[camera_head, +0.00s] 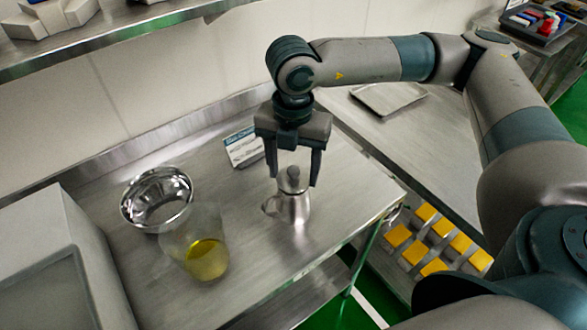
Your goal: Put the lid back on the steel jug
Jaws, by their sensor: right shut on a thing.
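The steel jug (291,211) stands upright on the steel table, with its handle to the left. The grey lid (292,184), with a small knob on top, is at the jug's mouth. I cannot tell whether it rests fully on the rim or sits slightly above it. My right gripper (293,180) points down from above, with one finger on each side of the lid, and is shut on it. The exact contact is hard to see. My left gripper is not in view.
A shiny steel bowl (157,200) and a clear container with yellow oil (206,258) stand left of the jug. A small sign (243,147) stands behind it. A grey machine (55,262) fills the lower left. Yellow blocks (398,236) lie lower right. Table front is clear.

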